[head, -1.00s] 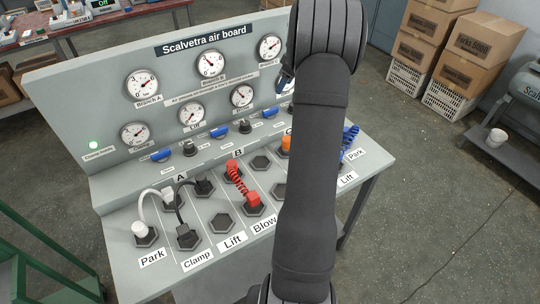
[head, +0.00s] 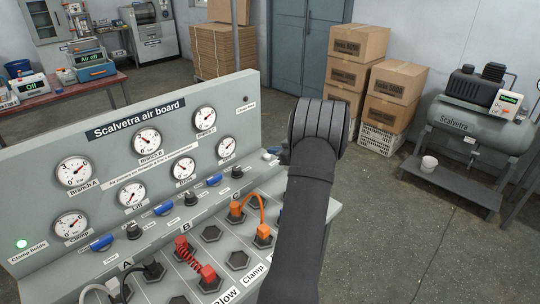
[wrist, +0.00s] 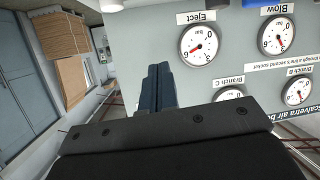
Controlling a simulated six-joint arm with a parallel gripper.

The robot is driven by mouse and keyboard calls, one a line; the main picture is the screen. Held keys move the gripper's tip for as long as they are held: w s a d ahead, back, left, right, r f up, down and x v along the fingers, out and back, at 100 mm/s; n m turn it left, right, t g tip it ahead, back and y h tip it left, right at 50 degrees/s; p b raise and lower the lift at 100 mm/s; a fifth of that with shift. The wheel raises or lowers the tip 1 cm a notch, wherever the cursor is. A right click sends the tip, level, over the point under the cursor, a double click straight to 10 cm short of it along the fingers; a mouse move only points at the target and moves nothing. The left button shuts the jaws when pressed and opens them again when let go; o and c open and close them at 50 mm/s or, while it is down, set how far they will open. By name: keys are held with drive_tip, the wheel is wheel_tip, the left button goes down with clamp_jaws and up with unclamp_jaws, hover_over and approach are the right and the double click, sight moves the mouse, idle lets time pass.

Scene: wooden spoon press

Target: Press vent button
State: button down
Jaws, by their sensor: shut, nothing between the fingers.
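My gripper (wrist: 160,88) shows in the wrist view as two dark blue fingers held together, with nothing between them. It points toward the upright face of the grey air board (wrist: 210,75), and I cannot tell whether it touches it. In the head view my arm's wrist hides most of the gripper, just right of the board. I cannot pick out a button clearly marked vent. A small dark round spot (head: 246,98) with an unreadable label sits at the board's upper right. The Eject gauge (wrist: 199,43) is right of the fingers in the upside-down wrist view.
The board's sloping deck holds sockets, a red coiled hose (head: 195,259), an orange hose (head: 257,205) and blue levers (head: 163,209). A green lamp (head: 21,244) glows at left. Boxes (head: 394,95) and a compressor (head: 470,130) stand beyond, with open floor at right.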

drive_tip(key=d, duration=0.1)
drive_tip(key=d+t, duration=0.1)
drive_tip(key=d, duration=0.1)
drive_tip(key=d+m+t, duration=0.1)
drive_tip(key=shift+w+d+f+h, duration=0.3)
drive_tip(key=shift+w+f, duration=0.1)
hover_over(270, 162)
drive_tip(key=f, duration=0.2)
drive_tip(key=shift+w+a+f, duration=0.15)
drive_tip(key=shift+a+f, duration=0.2)
drive_tip(key=f, duration=0.2)
drive_tip(key=shift+d+f, duration=0.3)
drive_tip(key=shift+d, duration=0.05)
drive_tip(key=shift+f, duration=0.6)
